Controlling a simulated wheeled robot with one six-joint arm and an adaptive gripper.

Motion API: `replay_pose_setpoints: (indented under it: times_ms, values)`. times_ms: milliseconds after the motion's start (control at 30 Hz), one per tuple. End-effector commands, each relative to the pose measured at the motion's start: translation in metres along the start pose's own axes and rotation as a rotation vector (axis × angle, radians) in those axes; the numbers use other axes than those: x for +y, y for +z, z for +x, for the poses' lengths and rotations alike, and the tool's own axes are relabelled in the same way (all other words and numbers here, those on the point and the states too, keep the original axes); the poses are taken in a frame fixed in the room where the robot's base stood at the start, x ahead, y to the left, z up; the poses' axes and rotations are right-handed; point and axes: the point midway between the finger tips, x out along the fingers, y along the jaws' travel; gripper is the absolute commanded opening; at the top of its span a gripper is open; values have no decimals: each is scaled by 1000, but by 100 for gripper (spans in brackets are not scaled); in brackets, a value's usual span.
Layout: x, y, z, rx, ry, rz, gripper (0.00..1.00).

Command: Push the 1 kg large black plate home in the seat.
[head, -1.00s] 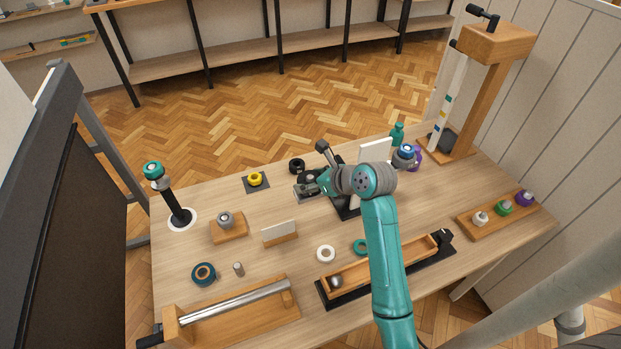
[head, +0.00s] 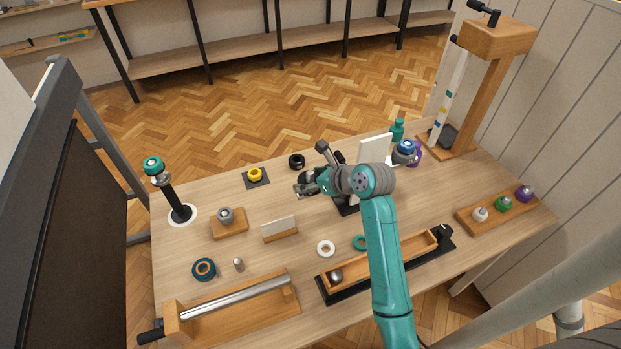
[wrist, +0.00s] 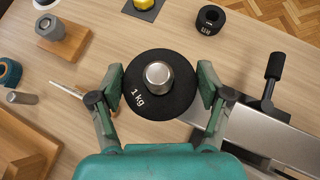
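The large black plate (wrist: 145,104), marked 1 kg, lies between the two fingers of my gripper (wrist: 160,87) in the wrist view. Both finger pads meet its rim, one on each side. A round steel piece shows at the plate's centre; I cannot tell whether it is a knob or a post. In the head view my gripper (head: 306,187) is over the middle of the table, and the plate (head: 307,174) is partly covered by it. The seat cannot be made out with certainty; anything under the plate is hidden.
A grey metal fixture with a black-handled lever (wrist: 275,66) stands close on the right. A wooden block with a grey piece (head: 228,222) stands left.

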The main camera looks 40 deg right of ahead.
Motion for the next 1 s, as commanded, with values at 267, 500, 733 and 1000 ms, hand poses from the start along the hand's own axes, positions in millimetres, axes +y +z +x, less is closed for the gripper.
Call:
replay_pose_setpoints:
  times_ms: [267,500,733,1000]
  values:
    - [0,-1,0,2,1,1,100]
    - [0,-2,-4,5,0,2,100]
    - [-1,-2,-41,2,-2,2,100]
    - [-1,-1,-93,1,-3,1,100]
